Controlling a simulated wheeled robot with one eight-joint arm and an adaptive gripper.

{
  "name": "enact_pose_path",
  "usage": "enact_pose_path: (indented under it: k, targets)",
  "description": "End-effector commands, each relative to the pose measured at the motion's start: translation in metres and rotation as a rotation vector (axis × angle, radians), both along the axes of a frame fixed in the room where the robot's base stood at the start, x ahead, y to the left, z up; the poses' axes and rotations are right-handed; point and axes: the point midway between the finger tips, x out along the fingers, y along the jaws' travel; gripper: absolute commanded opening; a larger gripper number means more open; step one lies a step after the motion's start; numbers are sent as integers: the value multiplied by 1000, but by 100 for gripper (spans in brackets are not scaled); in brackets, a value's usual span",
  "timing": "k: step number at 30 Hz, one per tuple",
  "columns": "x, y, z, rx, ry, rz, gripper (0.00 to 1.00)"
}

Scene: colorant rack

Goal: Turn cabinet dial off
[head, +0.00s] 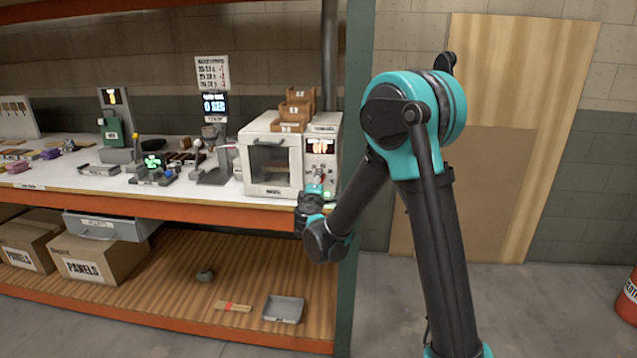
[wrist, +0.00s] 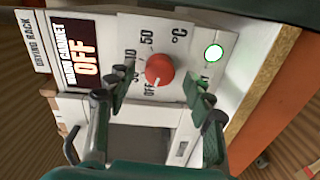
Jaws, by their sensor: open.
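The white drying cabinet (head: 270,160) stands at the right end of the bench. Its red dial (wrist: 159,69) shows in the wrist view, on the front panel with a temperature scale; its pale pointer mark is at the OFF label. The cabinet display (wrist: 83,58) reads OFF, and it also shows in the head view (head: 320,146). A round indicator (wrist: 214,52) beside the dial is lit green-white. My gripper (wrist: 158,92) is open, its two fingers on either side of the dial with visible gaps. I cannot tell its exact distance from the panel.
Small wooden trays (head: 298,107) are stacked on top of the cabinet. A lever press (head: 212,160) and other tools stand to its left. A green rack post (head: 355,120) rises close to the cabinet's right. The lower shelf holds boxes (head: 100,262) and a tray (head: 283,309).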

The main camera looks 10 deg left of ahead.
Motion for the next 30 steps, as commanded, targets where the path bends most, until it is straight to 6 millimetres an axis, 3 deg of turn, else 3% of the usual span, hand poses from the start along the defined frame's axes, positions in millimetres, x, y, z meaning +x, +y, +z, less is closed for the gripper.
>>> enact_pose_path:
  k: [9,15,21,30]
  targets:
    - [-63,2,1,0,0,5,53]
    - [-95,2,2,0,0,4,53]
    - [-109,1,2,0,0,1,53]
    - [-109,1,2,0,0,1,53]
